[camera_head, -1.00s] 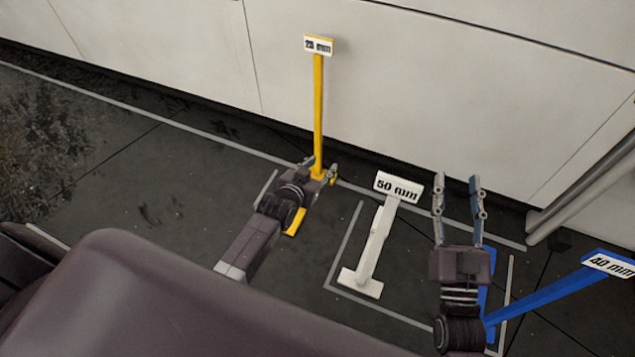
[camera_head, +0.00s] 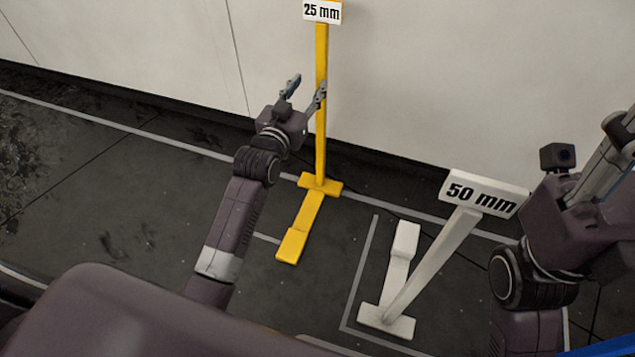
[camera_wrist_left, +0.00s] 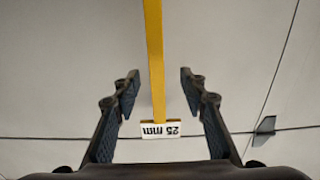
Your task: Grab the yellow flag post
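The yellow flag post (camera_head: 321,130) stands upright on its flat yellow base, with a white "25 mm" sign (camera_head: 322,11) at its top. My left gripper (camera_head: 307,88) is raised beside the upper part of the post, its fingers spread. In the left wrist view, the yellow post (camera_wrist_left: 155,60) and its sign (camera_wrist_left: 160,128) appear upside down between the two open fingers (camera_wrist_left: 157,90), with a gap on each side. My right gripper (camera_head: 605,165) is at the right edge, partly cut off, and its opening cannot be judged.
A white "50 mm" flag post (camera_head: 435,262) stands right of the yellow one, near my right arm. A bit of blue (camera_head: 612,348) shows at the bottom right corner. A pale panelled wall (camera_head: 430,90) rises close behind the posts. Dark floor to the left is clear.

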